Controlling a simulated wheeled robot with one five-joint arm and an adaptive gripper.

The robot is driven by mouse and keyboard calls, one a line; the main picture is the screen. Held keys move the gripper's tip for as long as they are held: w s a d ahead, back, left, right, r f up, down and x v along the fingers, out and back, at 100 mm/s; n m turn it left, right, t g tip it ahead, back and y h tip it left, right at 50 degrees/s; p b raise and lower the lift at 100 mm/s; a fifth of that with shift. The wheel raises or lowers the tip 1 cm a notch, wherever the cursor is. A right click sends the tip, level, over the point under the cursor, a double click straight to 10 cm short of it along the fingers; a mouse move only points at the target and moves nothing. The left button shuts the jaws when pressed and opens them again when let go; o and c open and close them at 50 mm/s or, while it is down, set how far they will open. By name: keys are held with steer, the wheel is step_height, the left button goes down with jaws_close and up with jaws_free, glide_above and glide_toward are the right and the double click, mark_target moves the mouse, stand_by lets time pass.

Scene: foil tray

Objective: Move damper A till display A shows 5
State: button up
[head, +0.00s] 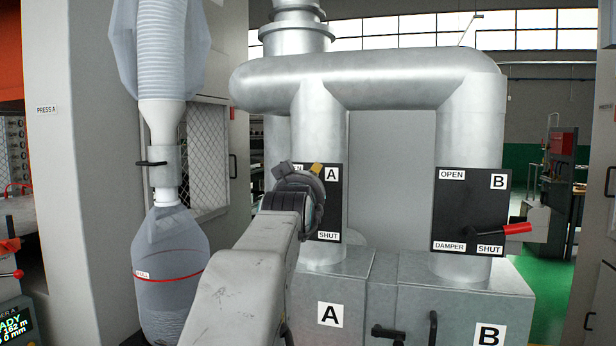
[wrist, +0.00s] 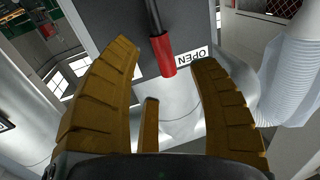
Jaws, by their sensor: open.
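Damper A has a black plate (head: 330,187) on the left vertical duct, with labels A and SHUT showing. My arm hides much of its left side. In the wrist view its lever (wrist: 153,17) ends in a red grip (wrist: 162,56) beside the OPEN label (wrist: 191,55). My gripper (head: 317,168) is in front of the plate's upper part. In the wrist view my gripper (wrist: 162,58) is open, and the red grip appears between its fingertips; I cannot tell whether they touch.
Damper B's plate (head: 470,212) is on the right duct, its red lever (head: 518,228) pointing right near SHUT. A cut-off screen (head: 14,325) at lower left shows partial text. A hose with a clear bag (head: 170,290) hangs left of my arm. Grey boxes (head: 345,285) stand below the ducts.

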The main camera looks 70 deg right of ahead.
steer(key=shift+p+x, duration=0.95)
steer(key=shift+x, duration=1.3)
steer(key=shift+c, duration=0.3)
jaws_close()
